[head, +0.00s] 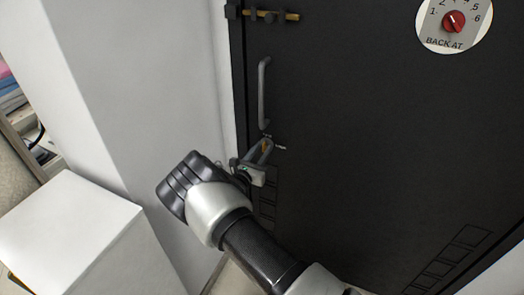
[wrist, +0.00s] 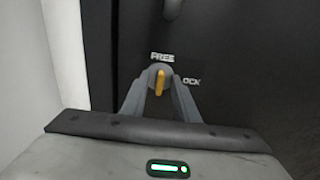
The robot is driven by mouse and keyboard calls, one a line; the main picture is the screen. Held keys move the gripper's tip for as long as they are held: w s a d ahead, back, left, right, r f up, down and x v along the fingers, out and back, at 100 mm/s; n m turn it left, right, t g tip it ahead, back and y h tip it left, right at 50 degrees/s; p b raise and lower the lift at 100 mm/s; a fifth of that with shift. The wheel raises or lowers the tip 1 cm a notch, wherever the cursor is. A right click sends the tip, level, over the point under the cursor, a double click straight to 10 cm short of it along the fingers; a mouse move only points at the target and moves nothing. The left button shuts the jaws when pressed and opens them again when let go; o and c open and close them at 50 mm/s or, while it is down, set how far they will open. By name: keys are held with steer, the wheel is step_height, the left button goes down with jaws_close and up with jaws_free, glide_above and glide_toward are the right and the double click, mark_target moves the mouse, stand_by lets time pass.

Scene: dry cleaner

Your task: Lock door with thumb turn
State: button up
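The door (head: 380,130) is dark and stands closed in front of me. Its thumb turn (wrist: 160,82) is a small orange tab on a grey round base. The tab stands about upright, beneath the white label reading FREE (wrist: 162,58). A second label, partly covered and ending in "OCK" (wrist: 191,81), is to its right. My gripper (wrist: 160,90) is open at the door, one finger on each side of the tab. I cannot tell whether either finger touches it. In the head view my gripper (head: 261,152) partly hides the thumb turn, of which some orange shows.
A grey vertical pull handle (head: 263,93) is just above the thumb turn. A brass slide bolt (head: 270,15) is higher up. A white sign with a red dial (head: 453,22) is at upper right. White wall (head: 160,80) borders the door's left; a white block (head: 75,230) stands at lower left.

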jaws_close()
